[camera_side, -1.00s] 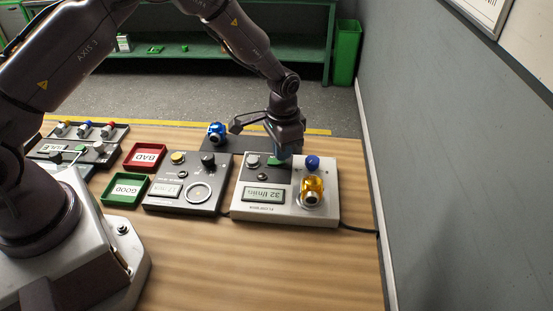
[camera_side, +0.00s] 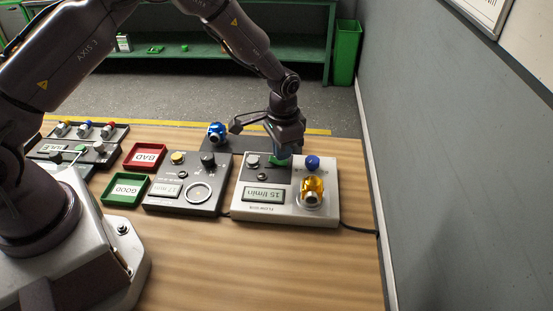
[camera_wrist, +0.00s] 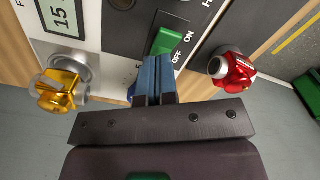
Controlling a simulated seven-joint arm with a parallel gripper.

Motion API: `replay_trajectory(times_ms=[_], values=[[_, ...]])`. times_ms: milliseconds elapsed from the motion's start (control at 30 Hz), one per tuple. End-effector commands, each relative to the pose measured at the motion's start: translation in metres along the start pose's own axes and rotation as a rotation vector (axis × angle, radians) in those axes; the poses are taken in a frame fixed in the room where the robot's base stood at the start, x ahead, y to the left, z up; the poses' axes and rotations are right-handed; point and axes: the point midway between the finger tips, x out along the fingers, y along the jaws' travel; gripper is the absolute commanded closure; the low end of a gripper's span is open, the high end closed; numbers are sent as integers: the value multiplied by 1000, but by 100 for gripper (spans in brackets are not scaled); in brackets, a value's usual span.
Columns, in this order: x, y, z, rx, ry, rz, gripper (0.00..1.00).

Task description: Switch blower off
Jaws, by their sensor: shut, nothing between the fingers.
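The flow bench (camera_side: 245,205) is a light box with a dark strip on top. Its green rocker switch (camera_wrist: 168,38) shows in the wrist view beside ON and OFF labels; in the side view the green switch (camera_side: 273,161) is partly covered by my gripper. My gripper (camera_wrist: 157,62) is shut and empty, its blue fingertips at the OFF end of the switch, touching or nearly so. In the side view my gripper (camera_side: 283,158) points down at the strip. The display (camera_side: 263,195) reads 15 l/min.
A gold part (camera_side: 312,190) sits on the bench's round port, near a blue knob (camera_side: 312,162). A red part (camera_wrist: 232,72) and a blue part (camera_side: 216,131) are close by. A dark gauge box (camera_side: 180,200) stands left, beside red (camera_side: 133,168) and green (camera_side: 112,200) trays.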

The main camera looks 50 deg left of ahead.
Motion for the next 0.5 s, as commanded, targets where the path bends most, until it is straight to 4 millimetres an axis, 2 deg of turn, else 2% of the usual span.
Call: replay_trajectory(times_ms=[500], values=[[-43,0,0,0,1,0,100]])
